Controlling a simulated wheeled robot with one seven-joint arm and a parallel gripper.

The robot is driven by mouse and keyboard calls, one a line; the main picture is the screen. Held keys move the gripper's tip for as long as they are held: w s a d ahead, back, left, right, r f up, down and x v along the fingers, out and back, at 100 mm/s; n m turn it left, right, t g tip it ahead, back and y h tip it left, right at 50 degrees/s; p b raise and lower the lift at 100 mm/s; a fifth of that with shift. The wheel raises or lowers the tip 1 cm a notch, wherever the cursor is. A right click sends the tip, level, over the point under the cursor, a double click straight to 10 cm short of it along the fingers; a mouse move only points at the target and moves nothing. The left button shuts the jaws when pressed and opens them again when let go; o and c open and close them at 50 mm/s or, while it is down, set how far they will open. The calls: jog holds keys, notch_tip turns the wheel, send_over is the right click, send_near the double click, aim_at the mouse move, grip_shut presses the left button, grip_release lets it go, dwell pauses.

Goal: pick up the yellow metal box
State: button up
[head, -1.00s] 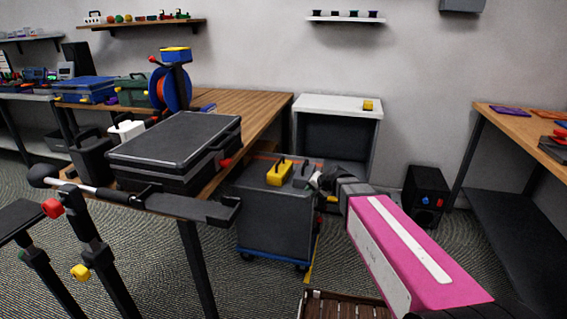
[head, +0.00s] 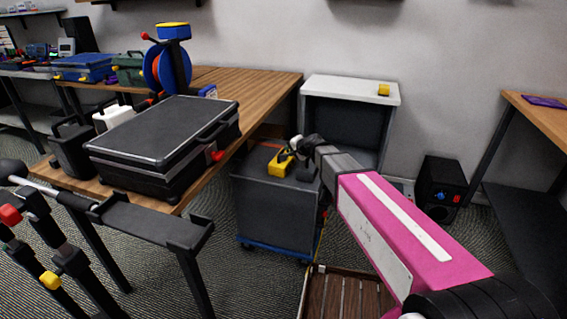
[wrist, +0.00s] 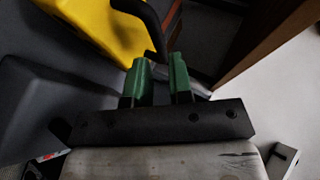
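The yellow metal box (head: 280,164), with a black handle, sits on top of a grey cabinet (head: 272,208) in the head view. My gripper (head: 295,147) is at the box's right side, and partly overlaps it in this view. In the wrist view the yellow box (wrist: 98,22) is at the upper left, and its black handle (wrist: 150,25) comes down near the tips of my green fingers. My gripper (wrist: 160,64) is open, with a clear gap between the fingers. I cannot tell whether a finger touches the handle.
A wooden table (head: 235,88) with a large black case (head: 165,142) stands at the left. A white-topped cabinet (head: 345,88) behind holds a small yellow block (head: 383,90). A black speaker-like box (head: 441,187) is on the floor. A slatted wooden crate (head: 345,295) is in front.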

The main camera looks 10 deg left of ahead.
aim_at(283, 151)
jog(key=x, duration=0.5)
jog(key=shift+s+a+f, duration=0.1)
jog(key=shift+a+f, duration=0.2)
grip_shut()
jog(key=shift+r, duration=0.1)
dwell(1.1)
